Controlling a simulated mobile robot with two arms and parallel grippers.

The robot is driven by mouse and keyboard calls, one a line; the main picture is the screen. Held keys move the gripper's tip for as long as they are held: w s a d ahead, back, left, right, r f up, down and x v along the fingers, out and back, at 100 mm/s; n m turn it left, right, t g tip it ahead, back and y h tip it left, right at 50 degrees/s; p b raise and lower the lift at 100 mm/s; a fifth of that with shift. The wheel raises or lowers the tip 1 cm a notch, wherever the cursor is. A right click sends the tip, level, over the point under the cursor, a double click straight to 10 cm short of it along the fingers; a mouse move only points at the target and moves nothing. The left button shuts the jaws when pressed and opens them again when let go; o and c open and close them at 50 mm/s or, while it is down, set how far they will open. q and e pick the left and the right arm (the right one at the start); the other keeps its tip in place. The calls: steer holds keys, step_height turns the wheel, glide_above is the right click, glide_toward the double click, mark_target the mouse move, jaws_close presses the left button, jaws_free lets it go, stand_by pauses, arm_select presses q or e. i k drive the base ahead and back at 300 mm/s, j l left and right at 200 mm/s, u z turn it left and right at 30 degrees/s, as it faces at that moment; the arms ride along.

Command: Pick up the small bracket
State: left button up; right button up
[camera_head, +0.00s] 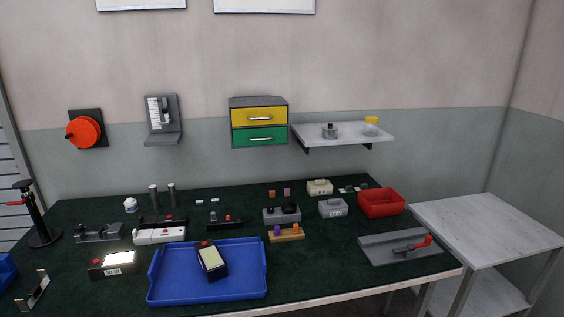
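A small metal bracket-like piece (33,291), bent and shiny with dark parts, lies on the dark green table top at the front left. I cannot tell for certain that it is the small bracket. A floodlight housing (211,259) with a pale yellow face and a red spot lies tilted in the blue tray (206,292). Another housing (112,263) with a bright lit face sits left of the tray. Neither of my grippers is in view.
A red bin (381,203) stands at the back right, beside two small labelled boxes. A grey plate with a red-handled clamp (410,247) lies at the right. Fixtures and small parts fill the table's middle and back. A black stand (41,220) rises at the left edge.

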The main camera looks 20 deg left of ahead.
mark_target(36, 291)
steer(key=u, duration=2.25)
steer(key=z, duration=0.3)
steer(key=i+j+z, duration=0.1)
steer(key=z, duration=0.25)
steer(key=i+j+z, duration=0.1)
steer(key=j+z, duration=0.65)
steer(key=i+l, duration=0.05)
steer(key=l, duration=0.05)
